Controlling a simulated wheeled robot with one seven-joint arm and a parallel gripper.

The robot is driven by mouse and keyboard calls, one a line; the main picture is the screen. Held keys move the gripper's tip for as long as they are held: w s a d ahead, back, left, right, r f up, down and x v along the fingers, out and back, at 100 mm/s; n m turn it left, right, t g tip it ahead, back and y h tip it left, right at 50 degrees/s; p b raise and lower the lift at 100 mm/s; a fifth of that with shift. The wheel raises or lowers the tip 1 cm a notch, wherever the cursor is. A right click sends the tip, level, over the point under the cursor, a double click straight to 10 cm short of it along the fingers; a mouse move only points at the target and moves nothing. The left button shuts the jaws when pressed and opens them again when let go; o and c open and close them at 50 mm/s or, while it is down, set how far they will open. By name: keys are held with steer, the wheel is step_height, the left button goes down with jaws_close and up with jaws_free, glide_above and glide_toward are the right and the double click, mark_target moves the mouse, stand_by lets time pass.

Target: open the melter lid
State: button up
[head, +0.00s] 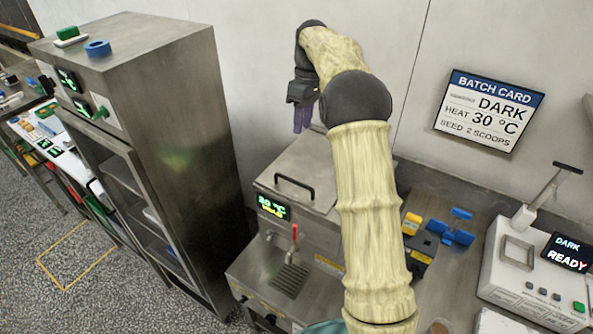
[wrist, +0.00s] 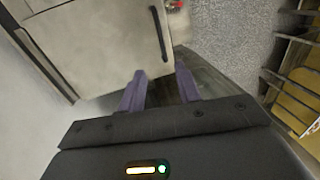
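The melter (head: 275,278) is a steel box with a green display, and its flat lid (head: 312,160) lies shut on top. A dark bar handle (head: 294,186) stands on the lid near its front left. In the wrist view the lid (wrist: 100,45) fills the upper left, with the handle (wrist: 158,33) at its right side. My gripper (head: 303,118) hangs above the back left of the lid, apart from the handle. In the wrist view my two purple fingers (wrist: 160,90) are spread with nothing between them, so the gripper is open and empty.
A tall steel cabinet (head: 175,130) stands close on the left, with a blue ring (head: 97,48) on top. A red-handled tap (head: 294,236) is on the melter's front. Yellow and blue items (head: 450,228) and a machine reading READY (head: 535,270) are on the right. The wall is behind.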

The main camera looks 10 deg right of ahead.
stand_by(0.4)
steer(key=f+p, duration=0.1)
steer(key=f, duration=0.4)
steer(key=s+a+f+p, duration=0.1)
steer(key=f, duration=0.5)
steer(key=s+a+f+p, duration=0.1)
steer(key=f, duration=0.5)
steer(key=shift+s+a, duration=0.2)
steer(key=shift+r, duration=0.1)
jaws_close()
